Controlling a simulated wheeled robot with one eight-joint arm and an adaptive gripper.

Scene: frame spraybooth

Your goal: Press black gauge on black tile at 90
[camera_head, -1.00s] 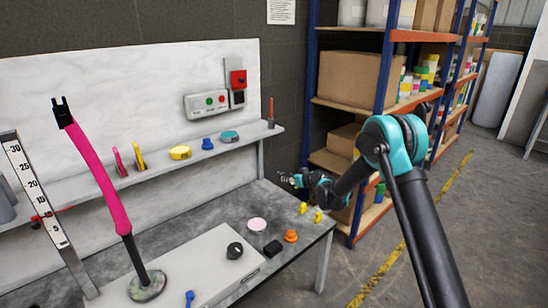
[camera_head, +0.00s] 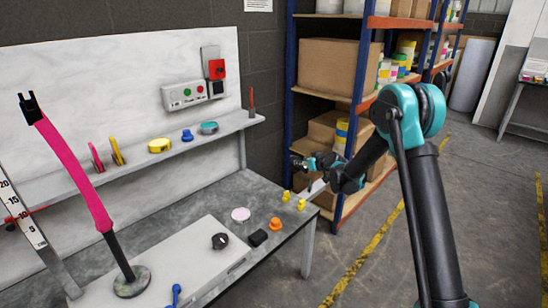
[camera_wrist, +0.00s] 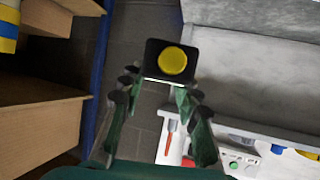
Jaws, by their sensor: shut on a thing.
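My gripper (camera_wrist: 160,85) is shut on a black square piece with a yellow round face (camera_wrist: 172,60), seen at its fingertips in the wrist view. I cannot tell for sure that this is the black gauge. In the head view my gripper (camera_head: 300,162) is small, raised near the bench's right end. A small black block (camera_head: 257,238), possibly the black tile, lies on the bench right of the pale box. A round black dial-like thing (camera_head: 220,241) with a light mark sits on the pale box. No 90 mark is readable.
The grey bench (camera_head: 190,205) also bears a pink disc (camera_head: 240,214), an orange piece (camera_head: 275,224) and yellow pieces (camera_head: 301,204). A pink-sleeved stand (camera_head: 80,175) rises at left. A shelf (camera_head: 175,147) runs behind. A loaded rack (camera_head: 360,120) stands right of the bench.

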